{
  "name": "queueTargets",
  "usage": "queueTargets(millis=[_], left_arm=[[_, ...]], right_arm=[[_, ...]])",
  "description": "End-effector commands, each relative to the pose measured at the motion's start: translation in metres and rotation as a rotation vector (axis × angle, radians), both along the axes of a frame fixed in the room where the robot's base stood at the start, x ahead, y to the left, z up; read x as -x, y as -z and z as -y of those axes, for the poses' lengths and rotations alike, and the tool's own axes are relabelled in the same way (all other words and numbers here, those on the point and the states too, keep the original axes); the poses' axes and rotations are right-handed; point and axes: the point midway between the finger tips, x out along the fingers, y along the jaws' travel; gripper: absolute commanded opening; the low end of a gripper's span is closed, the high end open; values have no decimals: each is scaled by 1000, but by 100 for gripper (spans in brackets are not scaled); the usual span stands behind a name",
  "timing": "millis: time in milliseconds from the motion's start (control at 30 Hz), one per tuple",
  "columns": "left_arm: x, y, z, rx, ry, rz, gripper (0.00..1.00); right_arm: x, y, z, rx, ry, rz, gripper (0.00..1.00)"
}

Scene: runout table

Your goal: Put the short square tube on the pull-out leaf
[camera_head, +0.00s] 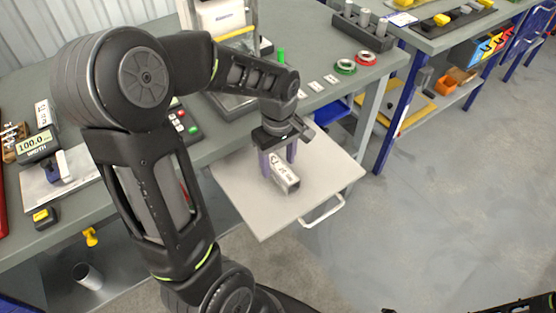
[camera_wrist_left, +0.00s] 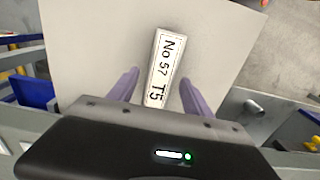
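The short square tube (camera_head: 285,178) is pale metal with a white label. It lies on the pull-out leaf (camera_head: 237,193), a light grey board that sticks out from the bench. My left gripper (camera_head: 278,162) is just above the leaf with its purple fingers pointing down by the tube's far end. In the left wrist view the tube (camera_wrist_left: 163,68) shows the label "No 57 T5". The fingers of the left gripper (camera_wrist_left: 159,90) stand apart on both sides of it with visible gaps. The tube's near end is hidden by the gripper body there.
A white handle (camera_head: 324,212) is on the leaf's front edge. On the bench (camera_head: 225,143) are a scale display (camera_head: 38,146), a green ring (camera_head: 345,67) and a red ring (camera_head: 366,57). A blue bin (camera_head: 333,108) is below the bench. The floor at right is clear.

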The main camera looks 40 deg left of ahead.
Motion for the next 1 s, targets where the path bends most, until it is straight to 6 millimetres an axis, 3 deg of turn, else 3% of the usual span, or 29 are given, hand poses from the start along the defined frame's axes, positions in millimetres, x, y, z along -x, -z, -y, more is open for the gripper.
queueTargets(millis=[367,567,800,1000], left_arm=[[-1,-10,0,-1,0,4,58],[-1,-41,-1,-1,0,6,58],[-1,-91,0,0,0,5,58],[0,-118,0,-1,-1,1,58]], right_arm=[[0,-3,0,0,0,0,43],[0,-2,0,0,0,0,43],[0,-1,0,0,0,0,43],[0,0,0,0,0,0,43]])
